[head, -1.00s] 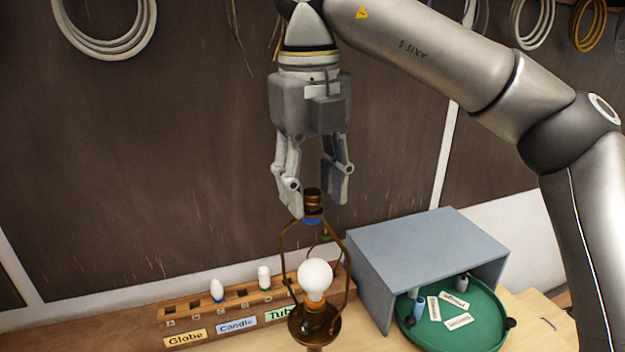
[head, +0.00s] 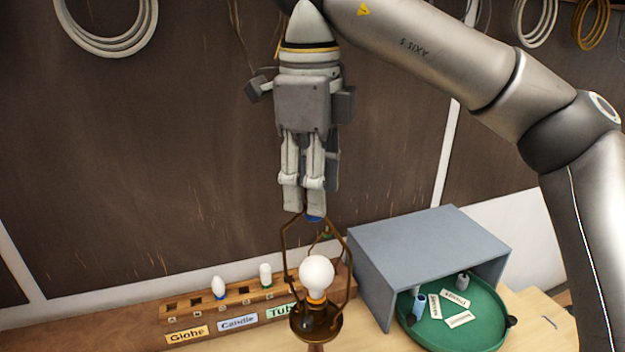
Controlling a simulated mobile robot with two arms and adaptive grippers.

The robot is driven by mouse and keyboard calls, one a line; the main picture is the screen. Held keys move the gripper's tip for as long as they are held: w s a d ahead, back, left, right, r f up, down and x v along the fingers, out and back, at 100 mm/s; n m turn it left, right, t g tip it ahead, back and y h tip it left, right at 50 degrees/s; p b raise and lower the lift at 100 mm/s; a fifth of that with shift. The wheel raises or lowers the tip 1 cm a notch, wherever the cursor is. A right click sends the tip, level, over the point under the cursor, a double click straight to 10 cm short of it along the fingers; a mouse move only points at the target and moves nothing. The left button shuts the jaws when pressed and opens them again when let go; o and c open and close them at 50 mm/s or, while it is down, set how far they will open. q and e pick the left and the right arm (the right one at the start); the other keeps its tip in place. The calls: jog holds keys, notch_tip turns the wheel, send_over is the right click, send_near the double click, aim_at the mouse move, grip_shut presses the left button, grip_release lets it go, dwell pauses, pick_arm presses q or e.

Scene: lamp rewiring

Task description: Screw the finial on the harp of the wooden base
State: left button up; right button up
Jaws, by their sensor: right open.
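The lamp stands at the lower middle of the head view. Its brass harp (head: 348,262) rises around a white bulb (head: 317,272), above a brass cup (head: 316,322) on the wooden base (head: 316,347). My right gripper (head: 304,210) points down at the top of the harp, its fingers apart on either side of it. The finial is hidden behind the fingers; only a bit of blue (head: 314,218) shows at the harp top under them. My left gripper is not in the view.
A wooden bulb rack (head: 190,304) with labels Globe, Candle and Tube stands to the left of the lamp. A grey-blue open box (head: 425,250) stands to the right, with a round green tray (head: 475,330) partly inside it. Cable coils hang on the dark wall behind.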

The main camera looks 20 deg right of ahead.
grip_shut()
jog(key=m+b, duration=0.1)
jog(key=m, duration=0.7)
dwell(0.3)
jog(key=m+b, duration=0.1)
jog(key=m, duration=0.2)
jog(key=shift+f, duration=0.1)
jog(key=m+b, duration=0.1)
jog(key=m, duration=0.3)
jog(key=shift+m, duration=0.6)
